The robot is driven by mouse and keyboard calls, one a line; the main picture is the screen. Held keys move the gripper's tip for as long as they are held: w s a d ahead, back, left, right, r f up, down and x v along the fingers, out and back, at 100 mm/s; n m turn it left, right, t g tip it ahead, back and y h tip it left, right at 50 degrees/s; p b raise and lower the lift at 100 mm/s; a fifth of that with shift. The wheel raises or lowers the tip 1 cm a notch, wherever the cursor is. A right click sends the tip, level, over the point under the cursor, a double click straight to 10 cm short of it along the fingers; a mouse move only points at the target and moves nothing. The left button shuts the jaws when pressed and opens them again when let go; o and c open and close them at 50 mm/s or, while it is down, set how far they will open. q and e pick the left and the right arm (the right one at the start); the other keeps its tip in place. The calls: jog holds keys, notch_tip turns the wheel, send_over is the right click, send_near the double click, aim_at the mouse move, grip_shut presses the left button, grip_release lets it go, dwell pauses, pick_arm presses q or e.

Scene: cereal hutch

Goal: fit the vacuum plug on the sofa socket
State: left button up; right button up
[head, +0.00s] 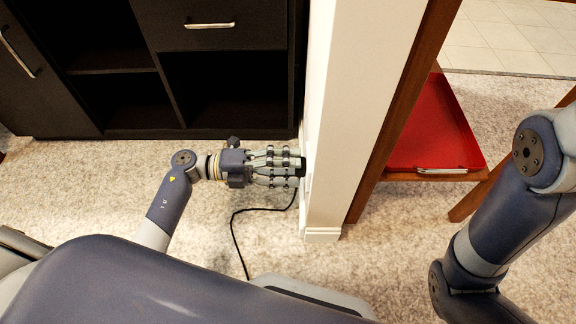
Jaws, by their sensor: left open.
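My left gripper (302,166) is at the left side of the white wall end, close to the wall face, with its fingers pointing right. It is open. A black cord (234,224) comes from under the fingertips by the wall and runs down across the carpet.
The white wall end (324,190) stands between a black cabinet (130,60) at the back left and a wooden piece with a red tray (430,130) on the right. Pale carpet (110,200) is clear left of my left arm.

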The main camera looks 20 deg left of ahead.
pick_arm(q)
jog(key=shift+a, duration=0.1)
jog(key=v, duration=1.2)
